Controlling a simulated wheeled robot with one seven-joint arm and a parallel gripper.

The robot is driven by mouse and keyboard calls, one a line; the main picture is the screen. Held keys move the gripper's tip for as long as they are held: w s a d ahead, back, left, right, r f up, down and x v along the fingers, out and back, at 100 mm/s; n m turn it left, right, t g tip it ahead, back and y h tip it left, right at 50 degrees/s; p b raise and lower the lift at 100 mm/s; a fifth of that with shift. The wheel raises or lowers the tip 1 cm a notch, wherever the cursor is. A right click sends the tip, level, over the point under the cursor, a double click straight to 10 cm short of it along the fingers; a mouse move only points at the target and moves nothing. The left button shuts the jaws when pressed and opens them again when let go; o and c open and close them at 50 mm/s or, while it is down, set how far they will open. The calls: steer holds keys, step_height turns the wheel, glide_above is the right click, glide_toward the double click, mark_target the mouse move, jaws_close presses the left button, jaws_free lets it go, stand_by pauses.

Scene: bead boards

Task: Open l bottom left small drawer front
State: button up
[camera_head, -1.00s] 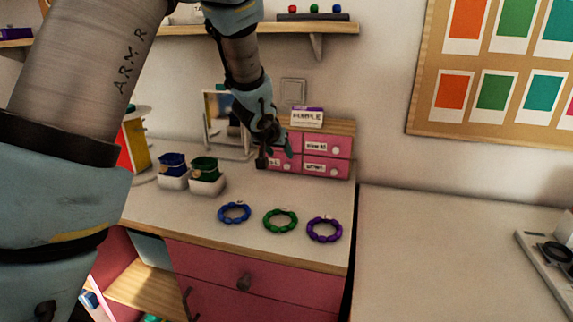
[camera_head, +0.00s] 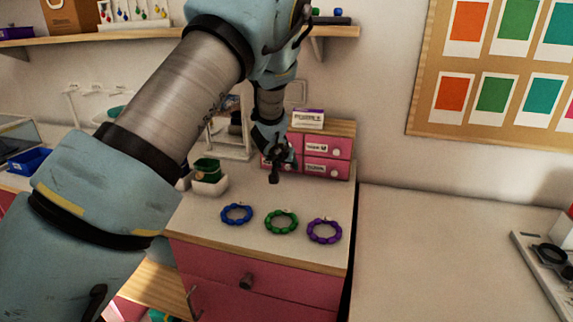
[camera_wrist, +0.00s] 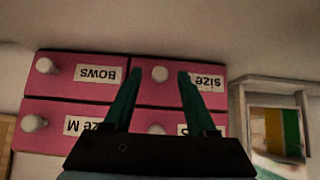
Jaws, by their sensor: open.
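A small pink chest of drawers (camera_head: 341,155) stands against the wall. In the wrist view it is upside down, so its bottom left drawer front (camera_wrist: 215,97) shows at the upper right, with a white knob (camera_wrist: 159,74) and a label reading "size" and a partly hidden letter. This front looks flush with its neighbours. My gripper (camera_wrist: 159,72) is open and empty, its teal fingers on either side of that knob in the picture. I cannot tell whether they reach it. In the head view my gripper (camera_head: 274,177) is before the chest's left side and hides much of that drawer.
Blue (camera_head: 236,214), green (camera_head: 281,221) and purple (camera_head: 324,230) bead rings lie on the counter in front. A framed mirror-like stand (camera_wrist: 280,130) is beside the chest. The right-hand table is mostly clear.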

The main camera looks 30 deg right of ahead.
jaws_close()
stand_by(0.4)
stand_by(1.0)
